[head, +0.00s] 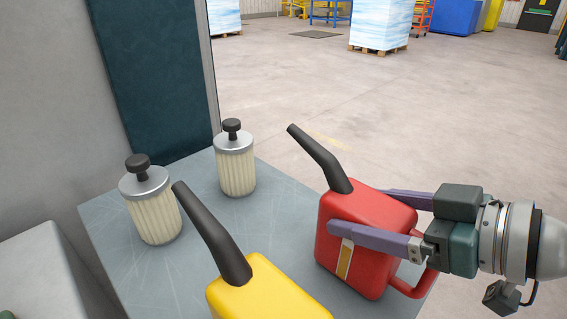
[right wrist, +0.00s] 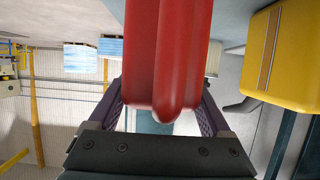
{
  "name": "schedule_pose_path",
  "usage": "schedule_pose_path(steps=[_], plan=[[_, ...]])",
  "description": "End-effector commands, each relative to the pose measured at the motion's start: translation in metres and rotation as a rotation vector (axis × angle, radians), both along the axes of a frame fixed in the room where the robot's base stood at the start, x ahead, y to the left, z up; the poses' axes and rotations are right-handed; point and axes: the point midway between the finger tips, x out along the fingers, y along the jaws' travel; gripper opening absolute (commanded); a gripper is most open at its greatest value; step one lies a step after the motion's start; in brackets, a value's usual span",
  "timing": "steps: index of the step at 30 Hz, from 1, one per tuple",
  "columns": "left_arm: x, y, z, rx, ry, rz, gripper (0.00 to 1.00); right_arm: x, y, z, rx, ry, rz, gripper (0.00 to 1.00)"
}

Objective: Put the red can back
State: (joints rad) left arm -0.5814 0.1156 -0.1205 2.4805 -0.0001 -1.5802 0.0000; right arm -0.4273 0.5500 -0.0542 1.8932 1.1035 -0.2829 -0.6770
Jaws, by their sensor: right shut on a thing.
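The red can (head: 365,235) has a black spout and a red handle. It is upright at the right edge of the grey table (head: 285,225) in the head view. My right gripper (head: 375,215) comes in from the right with one finger along each side of the can's body and is shut on it. In the right wrist view the red can (right wrist: 165,60) fills the space between the two fingers. Whether its base touches the table is hard to tell. My left gripper is not in view.
A yellow can (head: 265,292) with a black spout stands left of the red can. Two ribbed, cream-coloured canisters (head: 153,215) (head: 236,170) with black knobs stand farther left on the table. A grey cabinet with a dark panel (head: 155,75) borders the left. Open floor lies beyond.

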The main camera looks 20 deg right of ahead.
Motion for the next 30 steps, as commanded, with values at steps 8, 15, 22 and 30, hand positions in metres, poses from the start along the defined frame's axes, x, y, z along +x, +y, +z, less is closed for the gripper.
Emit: schedule_pose_path(steps=[8, 15, 22, 30], plan=[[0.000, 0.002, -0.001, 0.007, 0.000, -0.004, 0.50, 0.001, 0.000, -0.001, 0.001, -0.005, -0.002, 0.00], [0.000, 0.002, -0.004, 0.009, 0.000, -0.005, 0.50, 0.000, 0.000, -0.005, -0.001, -0.001, -0.001, 0.92], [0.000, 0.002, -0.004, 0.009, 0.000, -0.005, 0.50, 0.000, 0.000, -0.005, 0.000, -0.001, -0.001, 1.00], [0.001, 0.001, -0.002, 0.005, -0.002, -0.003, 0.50, -0.010, -0.005, 0.001, -0.004, 0.002, -0.001, 1.00]])
